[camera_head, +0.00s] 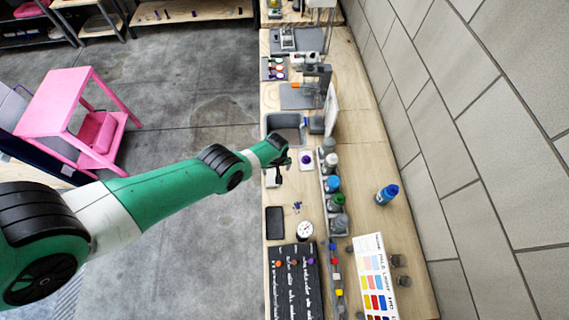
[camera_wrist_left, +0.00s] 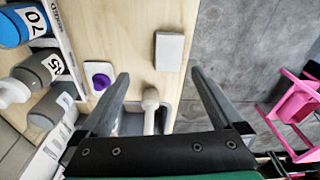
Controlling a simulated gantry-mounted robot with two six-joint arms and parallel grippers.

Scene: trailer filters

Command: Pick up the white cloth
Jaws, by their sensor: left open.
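A small pale, folded-looking block that fits the white cloth (camera_wrist_left: 170,52) lies flat on the wooden bench, just past my fingertips in the left wrist view. In the head view the white cloth (camera_head: 271,178) is partly hidden beside my gripper, near the bench's left edge. My left gripper (camera_wrist_left: 160,73) is open and empty, its two fingers spread above the bench. In the head view my left gripper (camera_head: 281,168) hangs over the bench next to the cloth. My right gripper is in neither view.
A grey basin (camera_head: 287,123) is sunk beyond the gripper. A purple-topped item (camera_head: 306,160) and a row of bottles (camera_head: 333,185) stand to its right. A black tray (camera_head: 275,220) lies nearer. A tiled wall (camera_head: 450,140) bounds the bench's right side.

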